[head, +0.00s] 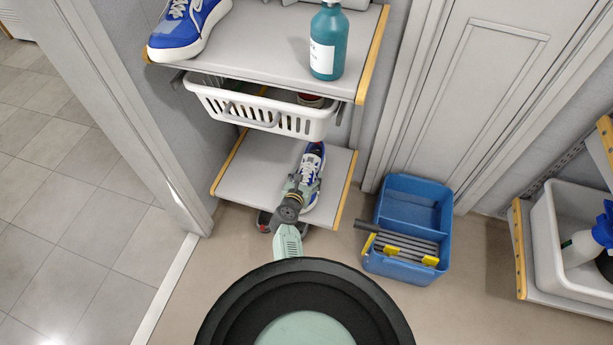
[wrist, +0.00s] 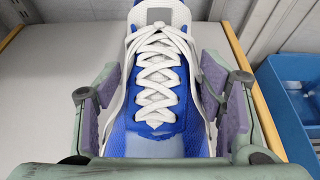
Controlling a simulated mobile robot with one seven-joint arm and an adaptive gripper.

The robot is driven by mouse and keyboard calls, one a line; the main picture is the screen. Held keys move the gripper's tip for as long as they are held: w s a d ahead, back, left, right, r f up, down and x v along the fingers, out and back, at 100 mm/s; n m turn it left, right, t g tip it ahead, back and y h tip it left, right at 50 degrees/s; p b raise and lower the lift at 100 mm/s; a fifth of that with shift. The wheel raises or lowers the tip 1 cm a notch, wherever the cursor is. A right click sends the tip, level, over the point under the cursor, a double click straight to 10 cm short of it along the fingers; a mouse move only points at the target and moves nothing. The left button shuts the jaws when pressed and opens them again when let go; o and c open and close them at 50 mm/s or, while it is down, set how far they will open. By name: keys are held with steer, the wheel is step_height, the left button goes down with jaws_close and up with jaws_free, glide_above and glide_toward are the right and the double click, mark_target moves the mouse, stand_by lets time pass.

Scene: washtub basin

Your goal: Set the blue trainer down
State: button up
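The blue trainer (head: 313,158), blue with white laces and a white sole edge, is over the lower shelf (head: 250,180), toward its right side. It points away from me and looks level. Whether its sole rests on the shelf is hard to tell. My gripper (head: 303,187) is at the near part of the trainer. In the wrist view the trainer (wrist: 157,85) fills the space between my two fingers, and the purple pads press against its sides near the fingertips. The sole is hidden there.
A white basket (head: 262,112) hangs above the lower shelf. The top shelf holds another blue trainer (head: 185,30) and a teal bottle (head: 327,42). A blue caddy (head: 412,225) stands on the floor to the right. Dark items (head: 265,222) show under the lower shelf. The lower shelf's left part is bare.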

steer(key=o, duration=0.3)
steer(key=shift+r, duration=0.3)
steer(key=p+v, duration=0.5)
steer(key=v, duration=0.7)
steer(key=shift+f, duration=0.1)
stand_by(1.8)
